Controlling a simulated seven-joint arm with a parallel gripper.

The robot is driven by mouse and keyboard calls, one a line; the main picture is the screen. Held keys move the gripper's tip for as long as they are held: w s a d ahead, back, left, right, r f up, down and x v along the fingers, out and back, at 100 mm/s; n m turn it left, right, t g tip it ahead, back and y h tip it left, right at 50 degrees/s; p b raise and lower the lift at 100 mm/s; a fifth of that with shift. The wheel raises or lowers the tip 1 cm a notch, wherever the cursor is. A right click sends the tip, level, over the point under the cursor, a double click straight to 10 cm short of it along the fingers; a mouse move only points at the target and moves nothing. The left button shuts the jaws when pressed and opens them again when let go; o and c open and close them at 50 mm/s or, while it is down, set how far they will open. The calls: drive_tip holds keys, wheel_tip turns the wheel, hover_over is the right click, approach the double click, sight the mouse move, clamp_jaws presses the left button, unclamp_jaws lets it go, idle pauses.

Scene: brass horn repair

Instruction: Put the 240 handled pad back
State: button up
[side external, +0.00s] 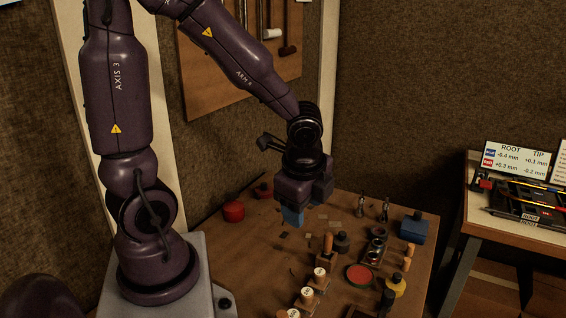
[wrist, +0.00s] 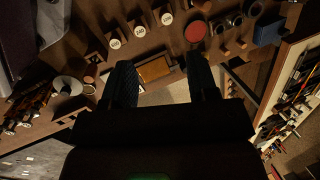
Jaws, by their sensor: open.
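Several blocks with round white labels stand in a row in the wrist view, among them a left one (wrist: 114,43), a middle one (wrist: 140,31) and a right one (wrist: 167,18). Similar labelled pieces with handles stand at the bench front in the side view (side external: 308,295). The label numbers are too small to read, so I cannot tell which is 240. My gripper (side external: 302,212) is open above the bench. In the wrist view its dark ribbed fingers (wrist: 160,82) are apart, with an orange-brown flat piece (wrist: 155,70) visible between them. I see nothing gripped.
A red disc (side external: 359,273), a blue box (side external: 413,229), a yellow container (side external: 396,285) and small upright tools crowd the bench's right half. Red pots (side external: 233,211) stand at the back left. A second table (side external: 500,232) with a tool rack is at the right.

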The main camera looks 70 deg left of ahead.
drive_tip(key=s+d+r+n+t+h, duration=0.1)
drive_tip(key=s+r+n+t, duration=0.1)
drive_tip(key=r+n, duration=0.3)
drive_tip(key=s+d+r+n+t+h, duration=0.1)
drive_tip(key=s+d+r+n+t, duration=0.1)
drive_tip(key=r+n, duration=0.3)
wheel_tip(320, 180, up, 3)
drive_tip(key=shift+s+d+r+n+h, duration=0.1)
drive_tip(key=shift+s+d+n+h, duration=0.25)
drive_tip(key=shift+s, duration=0.5)
drive_tip(key=shift+c, duration=0.2)
